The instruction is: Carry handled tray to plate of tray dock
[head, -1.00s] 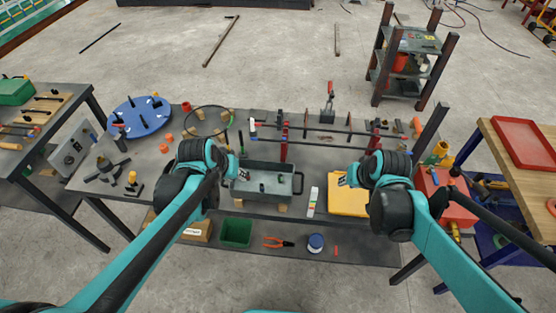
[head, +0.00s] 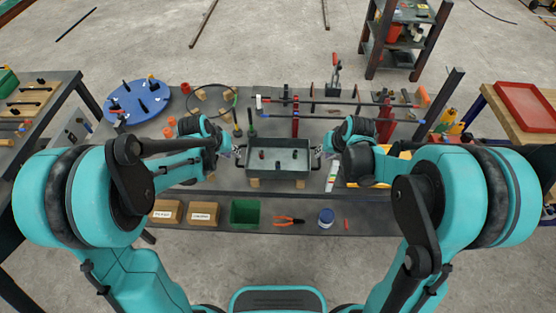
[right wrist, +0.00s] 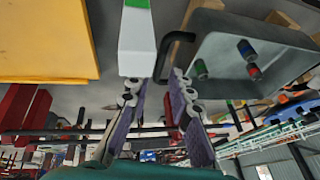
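The handled tray (head: 279,172) is a grey open box with black end handles and a few small dark pieces inside. It sits on wooden blocks on the bench in front of me. My left gripper (head: 239,152) is at the tray's left handle; its fingers are too small to tell whether they are shut. My right gripper (head: 319,153) is at the right handle. In the right wrist view its fingers (right wrist: 160,82) are apart, with the handle (right wrist: 172,45) reaching between the tips. I cannot clearly identify the tray dock's plate.
A rebar rack (head: 340,102) stands behind the tray. A blue disc (head: 138,103) is at the left and a yellow panel (right wrist: 45,40) lies right of the tray. The lower shelf holds a green bin (head: 245,212), cartons (head: 203,213) and orange pliers (head: 289,220).

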